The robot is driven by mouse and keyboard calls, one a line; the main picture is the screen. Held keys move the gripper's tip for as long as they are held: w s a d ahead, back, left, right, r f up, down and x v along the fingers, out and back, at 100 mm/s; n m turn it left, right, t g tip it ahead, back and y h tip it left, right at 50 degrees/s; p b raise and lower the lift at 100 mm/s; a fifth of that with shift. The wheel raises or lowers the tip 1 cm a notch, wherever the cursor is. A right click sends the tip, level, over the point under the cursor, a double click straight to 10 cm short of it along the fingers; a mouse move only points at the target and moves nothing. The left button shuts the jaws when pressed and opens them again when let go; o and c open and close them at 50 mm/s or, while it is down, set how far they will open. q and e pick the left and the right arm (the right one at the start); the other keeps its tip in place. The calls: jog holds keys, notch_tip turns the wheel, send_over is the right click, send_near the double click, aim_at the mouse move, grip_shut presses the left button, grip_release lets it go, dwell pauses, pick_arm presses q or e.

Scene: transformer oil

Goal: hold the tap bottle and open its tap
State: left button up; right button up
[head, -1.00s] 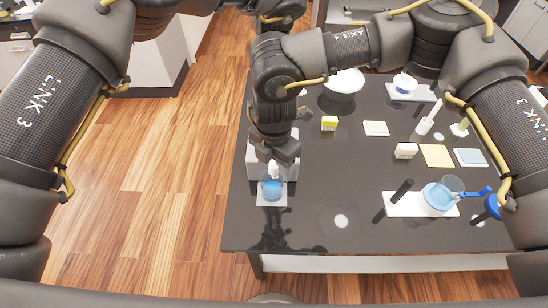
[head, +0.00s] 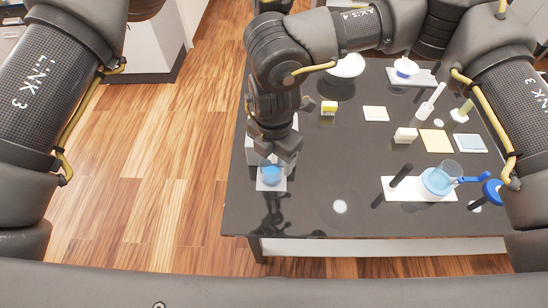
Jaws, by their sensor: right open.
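A small vessel with blue liquid (head: 271,175), which looks like the tap bottle, stands on a white square (head: 271,186) at the table's left end. My right gripper (head: 276,158) points down just above and behind it and overlaps its top. Its jaws are open. The white tap part is mostly hidden by the gripper now, and I cannot tell whether the fingers touch the bottle. My left gripper is out of view; only my left arm shows at the left edge.
The dark table (head: 320,190) has clear room in the middle.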

notch_tip(320, 180, up, 11)
jog(key=shift+f, duration=0.2)
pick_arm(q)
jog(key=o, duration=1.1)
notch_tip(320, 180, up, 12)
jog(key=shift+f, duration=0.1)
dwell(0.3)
